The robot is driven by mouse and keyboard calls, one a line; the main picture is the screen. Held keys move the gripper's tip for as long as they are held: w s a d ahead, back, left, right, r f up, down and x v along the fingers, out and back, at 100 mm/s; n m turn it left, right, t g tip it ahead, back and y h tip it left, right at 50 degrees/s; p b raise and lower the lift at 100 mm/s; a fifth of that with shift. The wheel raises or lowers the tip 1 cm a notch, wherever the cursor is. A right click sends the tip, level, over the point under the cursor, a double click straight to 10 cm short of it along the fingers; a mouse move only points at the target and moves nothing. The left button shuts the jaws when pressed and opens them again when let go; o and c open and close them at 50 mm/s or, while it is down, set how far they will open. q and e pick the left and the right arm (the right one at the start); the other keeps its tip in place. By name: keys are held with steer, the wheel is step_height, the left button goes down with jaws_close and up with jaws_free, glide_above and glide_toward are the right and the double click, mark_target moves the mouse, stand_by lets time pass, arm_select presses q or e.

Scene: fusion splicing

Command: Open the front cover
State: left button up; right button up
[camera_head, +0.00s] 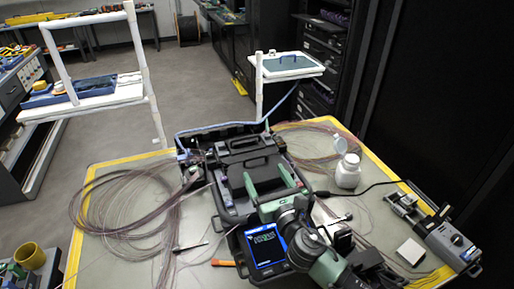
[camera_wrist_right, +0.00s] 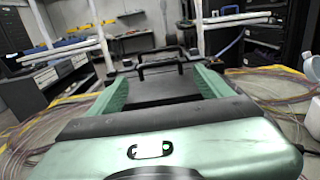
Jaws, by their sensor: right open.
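The splicer is a black machine (camera_head: 226,203) in the middle of the table, with a lit blue screen (camera_head: 265,246) at its near end. Dark cover parts with black handles lie on its top; one handle (camera_wrist_right: 157,56) also shows ahead in the right wrist view. I cannot tell for sure which part is the front cover or whether it is shut. My right gripper (camera_head: 266,173) is over the splicer, its green fingers open and apart. In the right wrist view the fingers (camera_wrist_right: 157,72) flank a dark panel, with nothing visibly gripped. My left gripper is not in view.
Coiled fibres (camera_head: 105,205) lie left and more lie behind right. A white bottle (camera_head: 348,171), a small grey device (camera_head: 452,243) and a white block (camera_head: 411,251) stand right. An orange-handled tool (camera_head: 223,263) lies near the screen. A white-framed shelf (camera_head: 290,65) rises behind.

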mark_target(256, 158)
steer(key=shift+w, duration=0.3)
steer(key=x, duration=0.3)
steer(key=shift+w+a+r, duration=0.2)
steer(key=shift+w, duration=0.05)
steer(key=x, duration=0.3)
steer(key=shift+w+f, duration=0.15)
steer(key=shift+w, duration=0.05)
steer(key=shift+w+a, duration=0.15)
steer(key=shift+w, duration=0.1)
jaws_close()
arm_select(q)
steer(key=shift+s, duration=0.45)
